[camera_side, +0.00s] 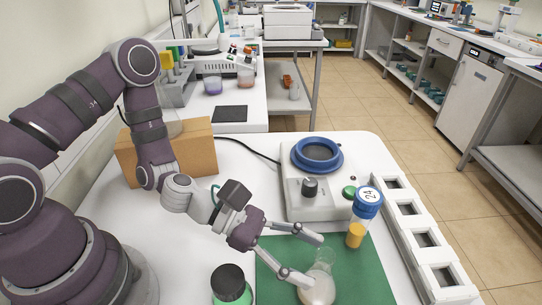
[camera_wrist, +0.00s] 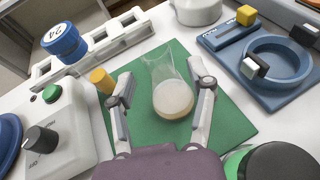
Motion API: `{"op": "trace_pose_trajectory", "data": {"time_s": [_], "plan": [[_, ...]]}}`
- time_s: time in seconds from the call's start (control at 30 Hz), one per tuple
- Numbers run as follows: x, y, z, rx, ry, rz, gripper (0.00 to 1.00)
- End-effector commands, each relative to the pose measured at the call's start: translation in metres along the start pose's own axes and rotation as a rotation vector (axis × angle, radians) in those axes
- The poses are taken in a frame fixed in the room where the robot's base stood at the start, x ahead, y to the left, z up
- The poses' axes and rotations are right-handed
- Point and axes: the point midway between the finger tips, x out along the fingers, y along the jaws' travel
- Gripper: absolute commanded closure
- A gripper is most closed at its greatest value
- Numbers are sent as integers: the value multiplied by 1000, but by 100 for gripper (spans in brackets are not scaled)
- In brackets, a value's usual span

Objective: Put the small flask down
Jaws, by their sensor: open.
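The small flask (camera_side: 319,287) is clear glass with a pale, milky content. It stands on the green mat (camera_side: 276,262), and the wrist view shows it on the mat too (camera_wrist: 173,99). My gripper (camera_side: 312,263) is open, with one finger on each side of the flask. In the wrist view my gripper (camera_wrist: 164,86) shows a clear gap between the left finger and the flask. The right finger is close beside the flask; I cannot tell whether it touches. The flask's lower edge is cut off in the side view.
A hot plate stirrer (camera_side: 318,185) stands behind the mat. A blue-capped bottle (camera_side: 366,203) with a yellow lower part is near the mat's far right corner. A white rack (camera_side: 412,232) runs along the right edge. A black-capped jar (camera_side: 229,285) is left of the mat.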

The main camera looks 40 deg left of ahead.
Motion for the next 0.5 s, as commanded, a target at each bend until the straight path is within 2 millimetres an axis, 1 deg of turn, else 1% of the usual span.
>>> {"op": "trace_pose_trajectory", "data": {"time_s": [0.03, 0.1, 0.2, 0.3, 0.5], "plan": [[-11, 2, -1, -3, 5, 5, 45], [-25, 2, -1, -4, 3, 6, 45], [-40, 1, -1, 0, 3, 4, 45], [-47, 1, 0, 1, 2, 2, 45], [-49, 0, 0, 1, 0, 0, 45]]}}
